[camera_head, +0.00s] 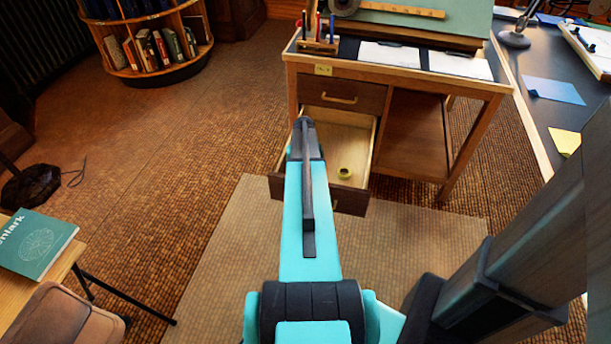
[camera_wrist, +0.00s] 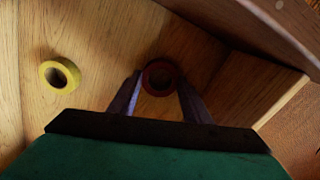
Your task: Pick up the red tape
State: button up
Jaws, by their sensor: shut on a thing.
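The red tape (camera_wrist: 158,64) is a dark red ring inside an open wooden drawer (camera_head: 350,132), seen in the wrist view. My gripper (camera_wrist: 160,79) is shut on it, with one finger on each side of the ring. Whether the tape touches the drawer floor I cannot tell. In the head view my arm hides the red tape and the gripper fingers. A yellow tape (camera_wrist: 48,68) lies on the drawer floor left of my gripper in the wrist view, apart from it. It also shows in the head view (camera_head: 345,178).
The drawer walls stand close around my gripper. The wooden desk (camera_head: 443,76) is above and behind the drawer, with a closed upper drawer (camera_head: 330,93). A dark drafting table (camera_head: 562,112) is at right. A teal book (camera_head: 32,245) lies on a table at lower left.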

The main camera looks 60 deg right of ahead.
jog(key=shift+r, duration=0.1)
notch_tip(320, 180, up, 10)
jog(key=shift+p, duration=0.45)
dwell(0.6)
